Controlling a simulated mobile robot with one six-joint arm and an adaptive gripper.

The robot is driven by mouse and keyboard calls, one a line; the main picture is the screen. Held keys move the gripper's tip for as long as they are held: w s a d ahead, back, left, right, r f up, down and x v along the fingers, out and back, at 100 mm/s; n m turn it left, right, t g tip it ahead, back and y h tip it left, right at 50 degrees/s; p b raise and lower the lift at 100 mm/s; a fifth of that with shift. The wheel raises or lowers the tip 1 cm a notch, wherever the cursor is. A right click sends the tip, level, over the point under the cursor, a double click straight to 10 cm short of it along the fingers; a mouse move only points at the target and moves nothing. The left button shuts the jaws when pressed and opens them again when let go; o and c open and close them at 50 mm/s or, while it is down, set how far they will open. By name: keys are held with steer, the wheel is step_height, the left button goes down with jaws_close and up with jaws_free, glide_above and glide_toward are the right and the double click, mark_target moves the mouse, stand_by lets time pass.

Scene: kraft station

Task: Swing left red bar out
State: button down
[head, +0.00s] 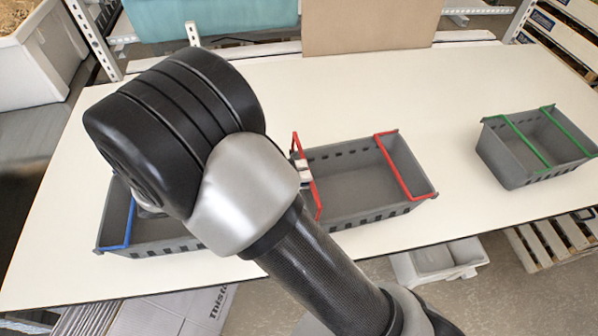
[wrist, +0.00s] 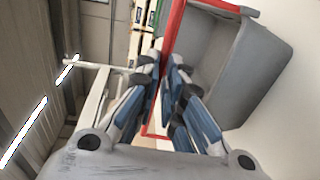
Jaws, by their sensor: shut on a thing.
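The grey crate (head: 370,214) with two red bars stands in the middle of the table. Its left red bar (head: 316,198) is near the crate's left end, and its right red bar (head: 397,167) crosses nearer the right end. My gripper (head: 302,170) is at the left red bar, mostly hidden behind my arm in the head view. In the wrist view my gripper (wrist: 162,76) has its blue-padded fingers closed on a red bar (wrist: 173,35), with the grey crate (wrist: 250,70) to the right.
A grey crate with a blue bar (head: 128,225) stands to the left, partly hidden by my arm. A grey crate with green bars (head: 510,160) stands at the right. The white table (head: 440,100) is clear behind the crates. A brown board (head: 370,22) stands at the back edge.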

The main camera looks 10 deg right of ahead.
steer(key=shift+a+f+h, duration=0.1)
steer(key=shift+a+h, duration=0.05)
steer(key=shift+h, duration=0.15)
steer(key=c, duration=1.7)
jaws_free()
steer(key=a, duration=0.7)
steer(key=shift+s+a+r, duration=0.25)
steer(key=shift+s, duration=0.05)
